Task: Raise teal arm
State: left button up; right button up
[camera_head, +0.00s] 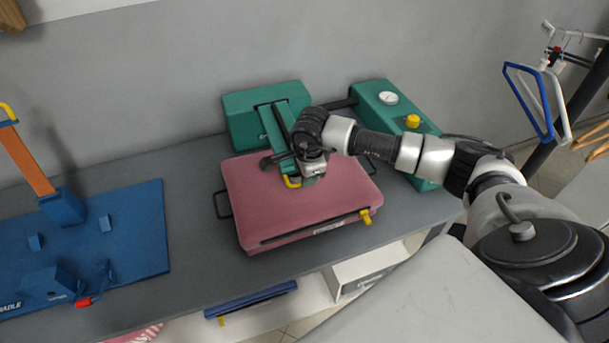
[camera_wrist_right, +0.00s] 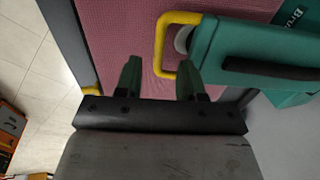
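The teal arm (camera_head: 275,135) reaches forward from a teal block (camera_head: 245,115) and lies low over a pink padded board (camera_head: 290,210). A yellow loop handle (camera_head: 292,182) is at its front end. In the right wrist view, the teal arm (camera_wrist_right: 245,48) comes in from the right and its yellow handle (camera_wrist_right: 158,48) stands at the middle. My right gripper (camera_head: 292,168) is over the arm's front end. Its two fingers (camera_wrist_right: 160,75) are apart, with the handle's bar between or just beyond them; contact cannot be told. My left gripper is not in view.
A teal box (camera_head: 400,120) with a gauge and yellow knob stands right of the pad. A blue board (camera_head: 120,235) with an orange lever (camera_head: 28,160) lies left. A yellow tab (camera_head: 365,216) is at the pad's front corner. Hangers (camera_head: 540,95) hang far right.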

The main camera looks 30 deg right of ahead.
jog(key=shift+x, duration=1.7)
grip_shut()
